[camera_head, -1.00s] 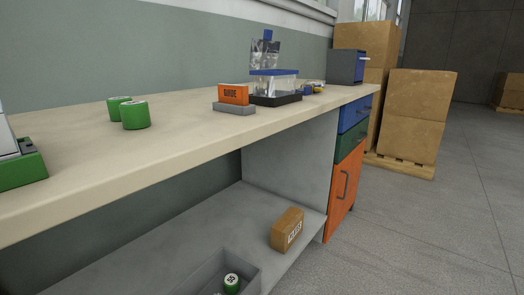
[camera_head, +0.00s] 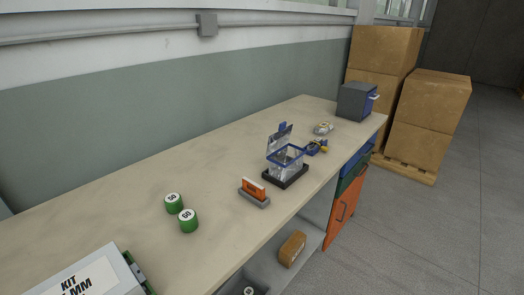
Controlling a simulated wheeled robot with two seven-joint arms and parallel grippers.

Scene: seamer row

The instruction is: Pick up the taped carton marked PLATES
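A small brown carton (camera_head: 292,248) sits on the lower shelf under the workbench, toward the shelf's far right end. Its marking cannot be read now; in the earlier frame a white label with dark letters shows on its front face. The bench top's front edge is just above and left of it. Neither of my grippers is in view.
The bench top (camera_head: 130,217) carries green cylinders (camera_head: 188,220), an orange sign block (camera_head: 254,190), a clear blue-rimmed container (camera_head: 287,160), a grey box (camera_head: 356,101) and a kit case (camera_head: 90,278). Stacked boxes (camera_head: 430,110) stand beyond. Floor (camera_head: 420,230) at right is clear.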

